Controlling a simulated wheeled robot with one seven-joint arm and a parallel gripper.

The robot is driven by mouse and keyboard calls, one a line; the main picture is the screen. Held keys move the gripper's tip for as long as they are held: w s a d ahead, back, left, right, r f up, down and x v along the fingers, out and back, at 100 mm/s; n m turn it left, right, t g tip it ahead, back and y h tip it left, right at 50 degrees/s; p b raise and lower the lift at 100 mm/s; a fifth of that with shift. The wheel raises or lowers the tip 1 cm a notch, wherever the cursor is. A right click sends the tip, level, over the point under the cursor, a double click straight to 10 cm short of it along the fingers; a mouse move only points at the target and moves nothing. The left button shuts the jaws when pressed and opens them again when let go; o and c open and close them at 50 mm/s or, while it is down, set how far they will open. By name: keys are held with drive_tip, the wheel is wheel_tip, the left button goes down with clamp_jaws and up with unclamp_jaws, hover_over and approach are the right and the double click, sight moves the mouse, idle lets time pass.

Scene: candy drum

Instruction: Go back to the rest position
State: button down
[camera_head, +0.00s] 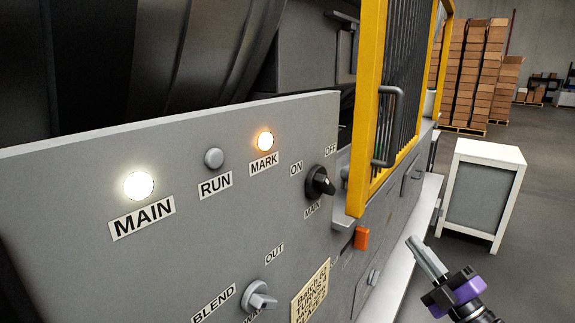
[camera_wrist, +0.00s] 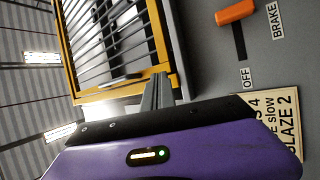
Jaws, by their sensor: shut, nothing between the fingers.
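My gripper (camera_head: 413,241) is at the lower right of the head view, to the right of the grey control panel (camera_head: 90,250). Its grey fingers are together and empty, pointing up and left, with the purple body behind them. In the wrist view the shut fingers (camera_wrist: 158,88) stand in front of the yellow-framed guard (camera_wrist: 72,60). I see no contact between the fingers and the machine.
The panel has a lit white MAIN lamp (camera_head: 139,184), a lit amber MARK lamp (camera_head: 265,140), a black MAIN knob (camera_head: 319,182) and a BLEND knob (camera_head: 258,297). An orange brake handle (camera_wrist: 236,11) is nearby. A white-framed cabinet (camera_head: 482,190) stands right, with open floor around.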

drive_tip(key=s+a+f+m+g+h, duration=0.2)
drive_tip(key=s+m, duration=0.5)
drive_tip(key=s, duration=0.9)
drive_tip(key=s+a+f+m+g+h, duration=0.1)
drive_tip(key=s+a+f+m+h, duration=0.2)
drive_tip(key=s, duration=1.3)
drive_tip(key=s+a+f+m+g+h, duration=0.2)
drive_tip(key=s+f+m+h, duration=0.3)
drive_tip(key=s+f+m, duration=0.4)
drive_tip(key=s+a+m, duration=0.1)
drive_tip(key=s, duration=0.6)
drive_tip(key=shift+s+f+m+g, duration=0.15)
drive_tip(key=shift+s+m+g, duration=0.15)
drive_tip(key=shift+s+m, duration=0.1)
